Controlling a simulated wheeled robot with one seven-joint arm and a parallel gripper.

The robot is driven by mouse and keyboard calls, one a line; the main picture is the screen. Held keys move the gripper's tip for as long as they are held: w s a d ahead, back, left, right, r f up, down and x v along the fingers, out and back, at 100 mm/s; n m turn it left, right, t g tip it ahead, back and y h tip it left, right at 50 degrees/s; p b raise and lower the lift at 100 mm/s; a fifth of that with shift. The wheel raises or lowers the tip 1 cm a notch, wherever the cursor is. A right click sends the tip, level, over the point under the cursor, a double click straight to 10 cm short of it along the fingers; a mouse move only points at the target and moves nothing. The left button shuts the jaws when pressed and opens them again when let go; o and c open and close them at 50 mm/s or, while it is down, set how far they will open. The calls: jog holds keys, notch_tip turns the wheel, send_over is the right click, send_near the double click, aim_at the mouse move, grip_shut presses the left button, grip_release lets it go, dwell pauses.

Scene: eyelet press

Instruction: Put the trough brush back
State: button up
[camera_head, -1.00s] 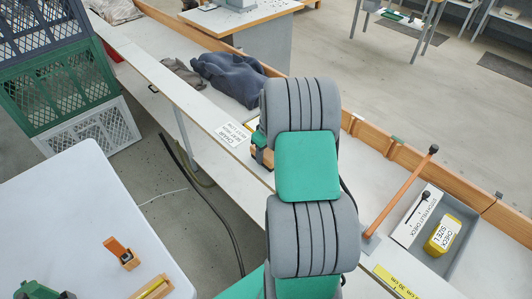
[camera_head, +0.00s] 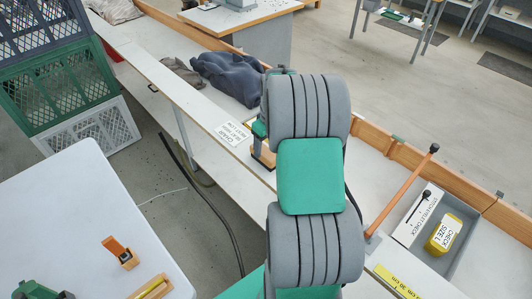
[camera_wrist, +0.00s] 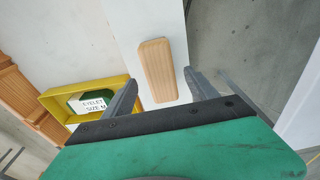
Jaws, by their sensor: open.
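A long wooden block (camera_wrist: 158,70), which looks like the back of the trough brush, lies on the white bench surface in the wrist view. Its bristles cannot be seen. My gripper (camera_wrist: 160,80) is open, with one finger to each side of the block and a gap on both sides. I cannot tell the height of the fingers above it. In the head view, part of a wooden piece (camera_head: 263,157) shows beside my arm, probably the same block. My arm hides most of the gripper there.
A yellow tray (camera_wrist: 52,100) with a green-and-white box marked EYELET SIZE M (camera_wrist: 92,101) is left of the gripper. A grey tray (camera_head: 462,262) holds a yellow box (camera_head: 445,233). Dark cloth (camera_head: 226,78) lies farther along the bench. A white table (camera_head: 70,205) stands at left.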

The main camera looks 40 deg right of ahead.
aim_at(269, 154)
notch_tip(269, 154, up, 7)
jog(key=s+a+r+t, duration=0.1)
jog(key=s+a+r, duration=0.2)
jog(key=a, duration=0.5)
jog(key=s+a+r, duration=0.2)
jog(key=a+r, duration=0.1)
jog(key=a, duration=0.5)
jog(key=s+a+f+m+t, duration=0.1)
jog(key=s+a, duration=0.7)
jog(key=s, duration=0.1)
jog(key=shift+s+a+b, duration=0.35)
